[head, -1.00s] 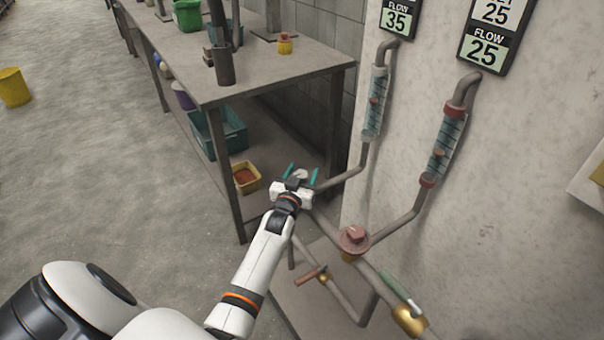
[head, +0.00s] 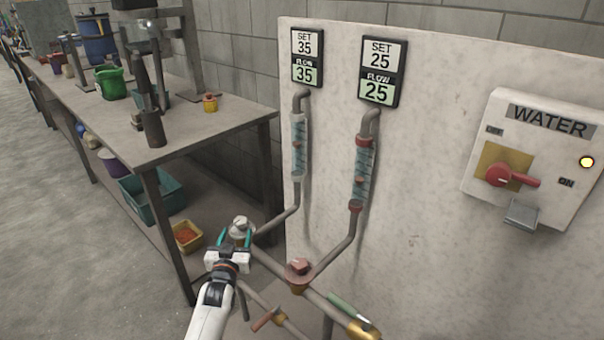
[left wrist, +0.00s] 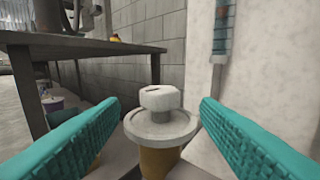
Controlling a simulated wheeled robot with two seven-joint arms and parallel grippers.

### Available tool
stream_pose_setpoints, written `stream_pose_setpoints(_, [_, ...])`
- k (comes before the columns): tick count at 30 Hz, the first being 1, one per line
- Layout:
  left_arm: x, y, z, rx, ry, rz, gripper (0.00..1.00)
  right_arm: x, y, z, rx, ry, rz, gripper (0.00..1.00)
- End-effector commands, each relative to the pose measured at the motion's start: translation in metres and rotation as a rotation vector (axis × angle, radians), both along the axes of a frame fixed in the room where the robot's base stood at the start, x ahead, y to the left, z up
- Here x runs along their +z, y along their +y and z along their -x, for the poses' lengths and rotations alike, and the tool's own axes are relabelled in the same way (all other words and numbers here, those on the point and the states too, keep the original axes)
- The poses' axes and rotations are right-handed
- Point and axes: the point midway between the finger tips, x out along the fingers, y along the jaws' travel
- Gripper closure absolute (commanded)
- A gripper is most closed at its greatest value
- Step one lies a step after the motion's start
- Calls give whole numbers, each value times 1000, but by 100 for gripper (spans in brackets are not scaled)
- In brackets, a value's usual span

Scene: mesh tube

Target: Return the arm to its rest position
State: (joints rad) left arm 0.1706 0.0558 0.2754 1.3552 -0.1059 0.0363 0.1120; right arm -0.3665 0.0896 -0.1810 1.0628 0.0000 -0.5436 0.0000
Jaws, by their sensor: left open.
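My left gripper (head: 235,241) reaches in from the bottom of the head view, its two teal fingers spread at a white round knob (head: 240,226) on the pipework. In the left wrist view the open fingers (left wrist: 160,104) stand either side of the white knob (left wrist: 160,98), which sits on a wide grey disc (left wrist: 160,126) over a yellowish body. Clear gaps show between the knob and both fingers, and nothing is held. How far the fingertips reach past the knob I cannot tell. My right gripper is not in view.
A red-brown valve cap (head: 298,268) and a green-handled valve (head: 348,312) lie right of my gripper. Two flow tubes stand on the pale panel (head: 420,200), with displays reading 35 and 25. A red WATER switch (head: 512,178) is at right. The metal bench (head: 200,128) stands left.

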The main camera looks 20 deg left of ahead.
Motion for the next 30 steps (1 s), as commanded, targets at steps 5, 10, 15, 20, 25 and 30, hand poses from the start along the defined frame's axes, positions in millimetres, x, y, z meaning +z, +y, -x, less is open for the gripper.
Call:
stream_pose_setpoints(5, [-5,-5,7,-8,41,-2,43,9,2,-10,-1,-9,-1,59])
stream_pose_setpoints(10, [-29,-33,50,-51,259,-3,43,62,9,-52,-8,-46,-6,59])
stream_pose_setpoints(15, [-55,-83,131,-131,581,7,43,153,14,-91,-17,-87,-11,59])
stream_pose_setpoints(20, [-61,-122,206,-203,825,19,43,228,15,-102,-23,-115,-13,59])
stream_pose_setpoints(25, [-57,-147,263,-259,995,27,43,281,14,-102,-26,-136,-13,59])
stream_pose_setpoints(30, [-50,-164,309,-305,1121,35,43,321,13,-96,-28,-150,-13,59])
